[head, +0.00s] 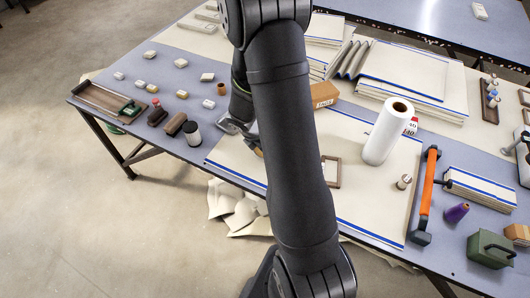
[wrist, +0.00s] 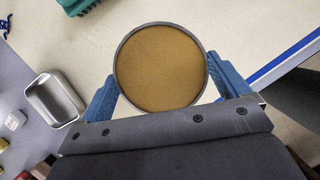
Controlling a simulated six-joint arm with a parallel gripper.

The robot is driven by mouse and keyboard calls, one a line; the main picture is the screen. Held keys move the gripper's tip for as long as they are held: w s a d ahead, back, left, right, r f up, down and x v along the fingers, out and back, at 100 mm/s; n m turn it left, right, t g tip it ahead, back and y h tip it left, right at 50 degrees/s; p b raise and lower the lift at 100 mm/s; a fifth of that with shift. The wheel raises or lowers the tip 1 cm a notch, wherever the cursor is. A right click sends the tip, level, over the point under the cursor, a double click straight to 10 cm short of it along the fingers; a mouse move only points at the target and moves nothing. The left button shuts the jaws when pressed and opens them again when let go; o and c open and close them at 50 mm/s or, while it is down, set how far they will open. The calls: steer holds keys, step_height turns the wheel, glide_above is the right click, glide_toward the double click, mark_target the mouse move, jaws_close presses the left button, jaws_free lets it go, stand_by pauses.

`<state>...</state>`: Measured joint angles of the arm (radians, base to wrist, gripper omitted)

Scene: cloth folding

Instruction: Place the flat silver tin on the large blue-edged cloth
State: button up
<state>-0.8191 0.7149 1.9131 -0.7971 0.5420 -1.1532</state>
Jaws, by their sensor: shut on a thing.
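In the wrist view my gripper (wrist: 161,74) has its two blue fingers shut on a round flat tin (wrist: 158,62) with a thin grey metal rim and a tan face. It is over the large cream cloth (head: 240,158), whose blue edge (wrist: 285,62) runs at the right of the wrist view. I cannot tell the tin's height above the cloth. A shiny silver rectangular dish (wrist: 54,100), open on top, lies to the left of my gripper. In the head view my arm hides most of the gripper and the held tin.
A white paper roll (head: 386,132), a cardboard box (head: 323,94) and a wooden frame (head: 332,172) stand on or near the cloth. An orange-handled tool (head: 428,182) lies at the right. Several small blocks and a dark jar (head: 192,133) are at the left. Folded cloths (head: 405,75) are behind.

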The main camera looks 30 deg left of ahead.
steer(key=shift+a+f, duration=0.25)
steer(key=shift+f, duration=1.85)
steer(key=shift+f, duration=0.15)
steer(key=o, duration=0.9)
steer(key=shift+o, duration=0.2)
steer(key=v, duration=1.2)
